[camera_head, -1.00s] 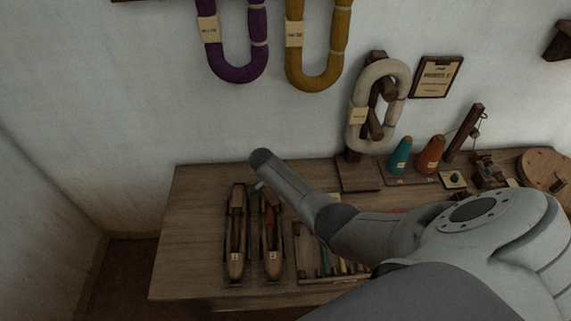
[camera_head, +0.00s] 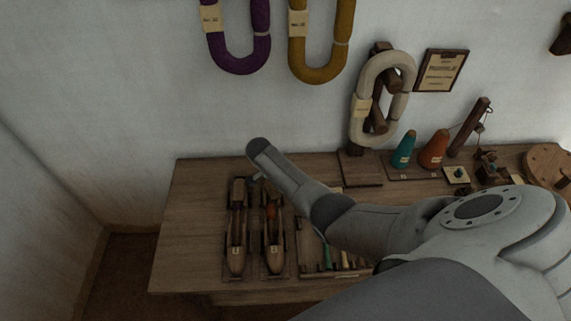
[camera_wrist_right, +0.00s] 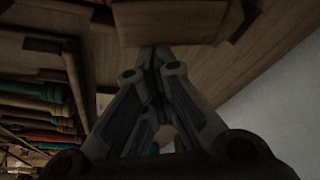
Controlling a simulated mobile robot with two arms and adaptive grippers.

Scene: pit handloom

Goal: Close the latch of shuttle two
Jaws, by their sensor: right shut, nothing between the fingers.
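Two long wooden shuttles lie side by side on the table, the left shuttle (camera_head: 237,258) and the right shuttle (camera_head: 274,260), each with a small pale label too small to read. The right one shows something orange in its slot. My right arm reaches in from the right. Its gripper (camera_head: 257,178) is mostly hidden under the wrist, near the far ends of the shuttles. In the right wrist view the gripper (camera_wrist_right: 154,58) is shut and empty, its tips close to a wooden block (camera_wrist_right: 175,25); contact cannot be told. No latch can be made out clearly. My left gripper is out of view.
A tray of coloured sticks (camera_head: 328,258) lies right of the shuttles, partly under my arm. A stand with a cream hank (camera_head: 362,125), a teal cone (camera_head: 404,150) and an orange cone (camera_head: 434,150) stand behind. The table's left end is clear.

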